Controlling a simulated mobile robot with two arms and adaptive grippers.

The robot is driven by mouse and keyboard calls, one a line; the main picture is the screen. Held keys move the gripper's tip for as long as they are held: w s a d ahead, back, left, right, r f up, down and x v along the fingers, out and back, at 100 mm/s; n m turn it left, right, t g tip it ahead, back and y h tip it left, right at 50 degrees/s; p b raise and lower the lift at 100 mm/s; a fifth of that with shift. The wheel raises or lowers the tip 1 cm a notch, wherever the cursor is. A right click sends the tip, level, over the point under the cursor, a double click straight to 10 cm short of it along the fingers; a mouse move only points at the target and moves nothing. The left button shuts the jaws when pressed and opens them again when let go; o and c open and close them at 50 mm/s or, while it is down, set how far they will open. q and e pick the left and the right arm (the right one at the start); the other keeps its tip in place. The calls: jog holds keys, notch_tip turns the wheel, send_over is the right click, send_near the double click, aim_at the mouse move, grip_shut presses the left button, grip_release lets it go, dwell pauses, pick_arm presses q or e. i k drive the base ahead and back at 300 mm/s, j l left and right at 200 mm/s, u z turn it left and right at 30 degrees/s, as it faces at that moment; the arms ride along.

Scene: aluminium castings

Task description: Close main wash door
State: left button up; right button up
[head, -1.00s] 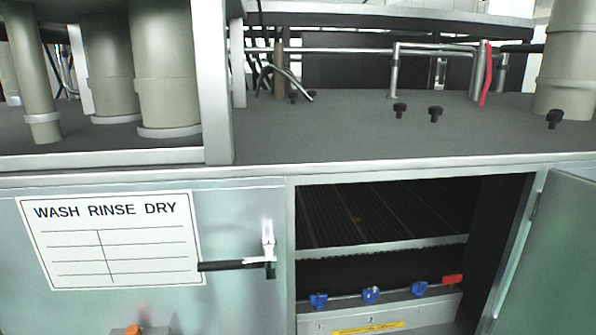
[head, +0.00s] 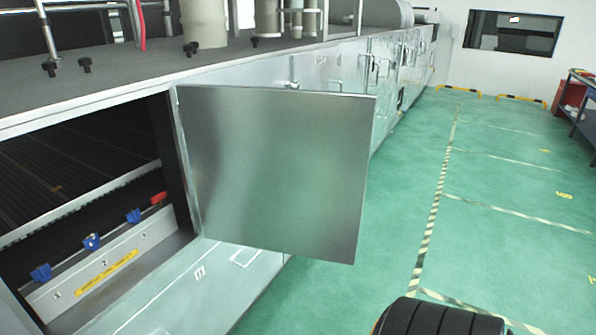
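The main wash door (head: 275,170) is a plain grey metal panel in the middle of the head view. It stands swung wide open, hinged along its left edge at the right side of the opening. The wash compartment (head: 70,160) to its left is uncovered and dark inside, with a ribbed surface. A black ribbed part (head: 440,318) with an orange edge shows at the bottom edge, seemingly part of my own arm. Neither gripper's fingers are in view, and nothing touches the door.
The long washing machine (head: 330,68) runs back behind the door. Green floor (head: 510,225) with striped lines is open at right. A bench (head: 580,105) stands far right.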

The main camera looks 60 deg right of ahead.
aim_at(278, 170)
jog(key=k+u, duration=0.2)
jog(key=u, duration=0.15)
jog(key=k+u, duration=0.2)
jog(key=u, duration=0.15)
jog(key=k+j+u, duration=0.1)
jog(key=u, duration=0.3)
jog(key=k+l, duration=0.1)
jog(key=l, duration=1.05)
jog(key=k+l, duration=0.15)
jog(key=l, duration=0.45)
jog(key=k+l, duration=0.1)
jog(key=l, duration=0.5)
jog(key=k+l, duration=0.1)
jog(key=l, duration=1.05)
jog(key=k+l, duration=0.15)
jog(key=l, duration=0.45)
jog(key=k+l, duration=0.1)
jog(key=l, duration=0.5)
